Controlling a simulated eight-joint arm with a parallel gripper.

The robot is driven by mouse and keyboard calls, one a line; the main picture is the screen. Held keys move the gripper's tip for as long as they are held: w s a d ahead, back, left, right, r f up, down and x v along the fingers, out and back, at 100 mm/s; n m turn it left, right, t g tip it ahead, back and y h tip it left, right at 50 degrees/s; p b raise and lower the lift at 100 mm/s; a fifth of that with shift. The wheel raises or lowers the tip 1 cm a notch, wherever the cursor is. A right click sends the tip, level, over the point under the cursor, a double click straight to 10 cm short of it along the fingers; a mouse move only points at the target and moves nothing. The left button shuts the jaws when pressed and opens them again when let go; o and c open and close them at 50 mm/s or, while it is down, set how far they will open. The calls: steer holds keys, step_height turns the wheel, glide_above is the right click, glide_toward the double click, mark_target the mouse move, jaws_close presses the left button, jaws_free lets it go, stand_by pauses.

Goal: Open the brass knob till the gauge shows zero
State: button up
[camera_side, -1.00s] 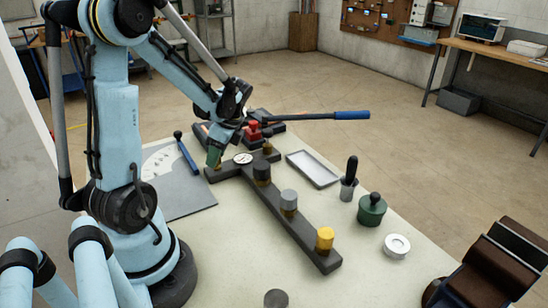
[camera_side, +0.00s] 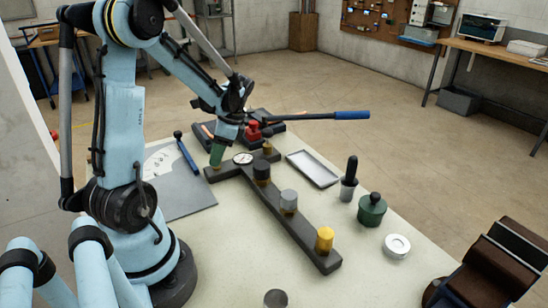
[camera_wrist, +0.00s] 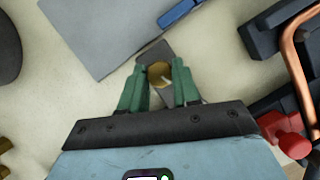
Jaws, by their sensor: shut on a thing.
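My gripper (camera_side: 216,160) has its green fingers down at the left end of the dark manifold bar (camera_side: 306,243). In the wrist view the fingers (camera_wrist: 159,82) stand on either side of a round brass knob (camera_wrist: 157,72) and are shut on it. A pale pointer line shows on the knob's top. The knob is mostly hidden by the fingers in the side view. The round white gauge (camera_side: 243,158) sits on the bar just right of my gripper; its needle is too small to read.
The bar also carries a black knob (camera_side: 261,168), a grey knob (camera_side: 289,201) and a yellow knob (camera_side: 324,239). A blue-handled lever (camera_side: 345,115) and red valve (camera_side: 254,130) stand behind. A grey tray (camera_side: 313,169) and green pot (camera_side: 371,210) stand to the right.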

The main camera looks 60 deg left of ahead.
steer(key=n, duration=0.2)
steer(key=n+h, duration=0.1)
steer(key=shift+a+n+h, duration=0.15)
steer(key=shift+n+h, duration=0.15)
steer(key=shift+n, duration=0.1)
steer(key=n+h, duration=0.1)
steer(key=n, duration=0.3)
steer(key=shift+a+n+h, duration=0.1)
steer(key=shift+n+h, duration=0.2)
steer(key=shift+h, duration=0.1)
steer(key=n+h, duration=0.1)
steer(key=n, duration=0.2)
steer(key=shift+a+t, duration=0.1)
steer(key=shift+t, duration=0.2)
steer(key=shift+n+t+h, duration=0.5)
steer(key=shift+n+h, duration=0.1)
steer(key=shift+n, duration=1.5)
steer(key=o, duration=1)
steer(key=shift+o, duration=0.2)
steer(key=shift+a+r, duration=0.1)
